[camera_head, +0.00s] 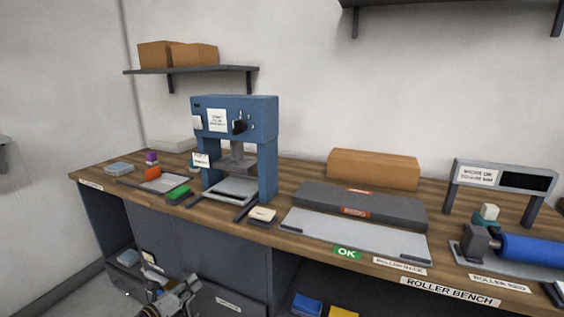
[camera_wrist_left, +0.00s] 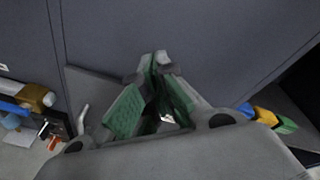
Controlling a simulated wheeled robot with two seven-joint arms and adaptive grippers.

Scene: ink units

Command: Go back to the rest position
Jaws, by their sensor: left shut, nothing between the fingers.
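My left gripper (camera_head: 188,284) is low in front of the bench in the head view, below the worktop and close to the dark cabinet front. In the left wrist view its green-padded fingers (camera_wrist_left: 155,65) meet at the tips, shut with nothing between them. The grey cabinet panels fill the background behind the fingers. My right gripper is not in either view.
The wooden bench (camera_head: 285,235) carries a blue press (camera_head: 235,118), a grey plate marked OK (camera_head: 345,236), a brown block (camera_head: 373,169) and a blue roller (camera_head: 530,249). Open shelves under the worktop hold a blue item (camera_head: 306,304) and a yellow item (camera_head: 343,311).

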